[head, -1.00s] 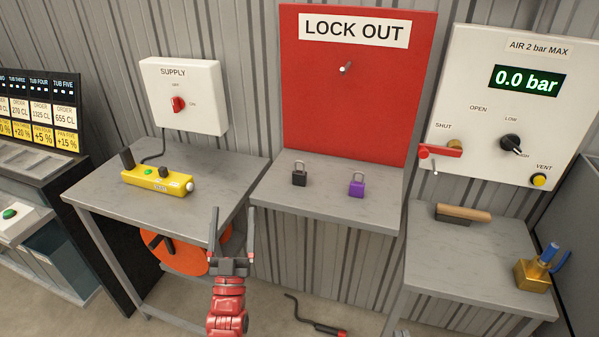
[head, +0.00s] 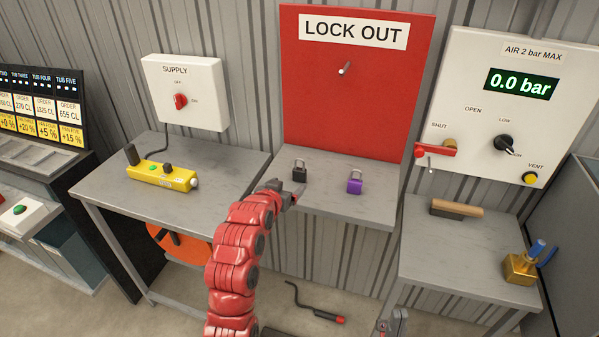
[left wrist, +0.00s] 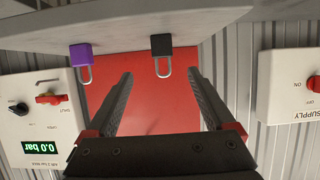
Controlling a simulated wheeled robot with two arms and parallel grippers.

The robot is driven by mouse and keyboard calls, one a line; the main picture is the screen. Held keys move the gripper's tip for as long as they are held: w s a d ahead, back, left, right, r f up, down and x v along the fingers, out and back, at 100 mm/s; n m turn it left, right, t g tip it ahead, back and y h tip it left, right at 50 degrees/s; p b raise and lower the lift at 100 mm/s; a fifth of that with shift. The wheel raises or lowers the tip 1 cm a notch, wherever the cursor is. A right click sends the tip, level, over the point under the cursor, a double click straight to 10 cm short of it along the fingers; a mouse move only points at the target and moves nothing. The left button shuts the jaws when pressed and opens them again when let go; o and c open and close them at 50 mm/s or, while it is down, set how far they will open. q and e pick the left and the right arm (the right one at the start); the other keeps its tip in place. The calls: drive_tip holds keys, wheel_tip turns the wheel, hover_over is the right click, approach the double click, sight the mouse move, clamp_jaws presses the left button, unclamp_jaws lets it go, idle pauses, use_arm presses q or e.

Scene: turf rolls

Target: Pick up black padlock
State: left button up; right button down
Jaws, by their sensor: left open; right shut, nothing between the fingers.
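The black padlock (head: 300,174) stands upright on the grey shelf under the red LOCK OUT board. My left gripper (head: 293,193) is at the shelf's front edge, just in front of the padlock, and my own wrist partly hides it. In the left wrist view, which is upside down, the black padlock (left wrist: 161,46) is ahead, roughly centred between the tips of the open left gripper (left wrist: 160,76). No contact with it shows. My right gripper (head: 393,322) is at the bottom edge of the head view, shut and away from the padlocks.
A purple padlock (head: 355,182) stands right of the black one, also in the wrist view (left wrist: 82,56). The LOCK OUT board (head: 350,100) with a peg rises behind. A yellow control box (head: 163,176) lies on the left table.

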sight(299, 172)
use_arm(q)
drive_tip(key=p+x, duration=0.3)
drive_tip(key=x, duration=0.6)
drive_tip(key=shift+w, duration=0.4)
drive_tip(key=shift+w+d+f, duration=0.1)
drive_tip(key=shift+w+f, duration=0.1)
drive_tip(key=shift+w+p, duration=0.35)
drive_tip(key=shift+p, duration=0.05)
drive_tip(key=shift+p+x, duration=0.6)
drive_tip(key=shift+x, duration=1.7)
clamp_jaws()
